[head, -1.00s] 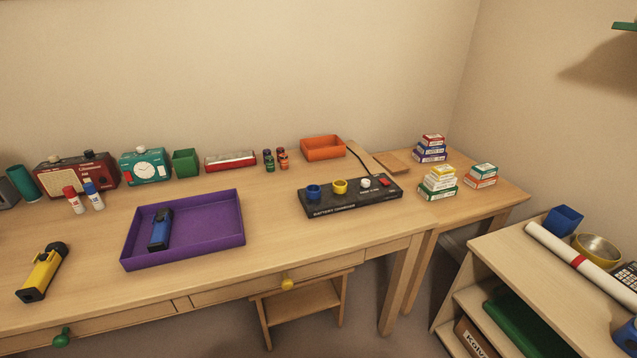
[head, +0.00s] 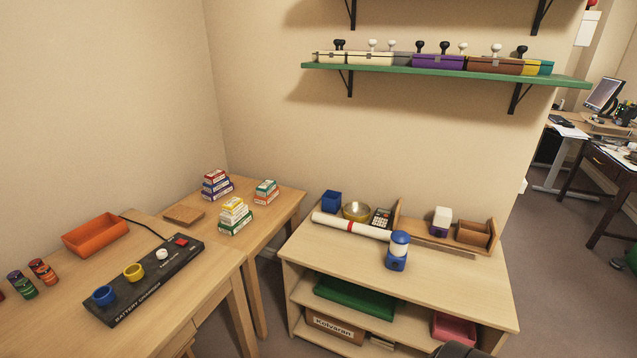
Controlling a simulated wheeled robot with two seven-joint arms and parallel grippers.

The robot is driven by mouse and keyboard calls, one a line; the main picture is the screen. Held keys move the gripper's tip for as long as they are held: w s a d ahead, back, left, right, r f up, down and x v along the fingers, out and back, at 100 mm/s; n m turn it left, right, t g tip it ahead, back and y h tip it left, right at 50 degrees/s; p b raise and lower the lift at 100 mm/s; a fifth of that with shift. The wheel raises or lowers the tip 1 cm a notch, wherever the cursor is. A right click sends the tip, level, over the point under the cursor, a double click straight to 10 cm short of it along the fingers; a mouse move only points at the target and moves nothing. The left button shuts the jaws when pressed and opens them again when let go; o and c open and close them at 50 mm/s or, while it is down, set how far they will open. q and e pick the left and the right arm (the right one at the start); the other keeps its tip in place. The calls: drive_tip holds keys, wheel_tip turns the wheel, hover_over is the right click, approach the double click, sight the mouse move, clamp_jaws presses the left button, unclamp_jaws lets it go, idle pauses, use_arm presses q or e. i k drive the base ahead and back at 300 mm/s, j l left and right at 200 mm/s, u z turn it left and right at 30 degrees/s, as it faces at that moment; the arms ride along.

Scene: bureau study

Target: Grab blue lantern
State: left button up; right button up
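The blue lantern (head: 397,252) stands upright on the top of a low wooden shelf unit (head: 460,295). It has a blue base, a whitish middle and a blue cap. Neither of my grippers shows in the head view.
A green shelf (head: 440,75) hangs above. The unit's front right top is clear. A battery charger (head: 146,281) lies left.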

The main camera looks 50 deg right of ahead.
sight(397, 252)
drive_tip(key=z, duration=2.1)
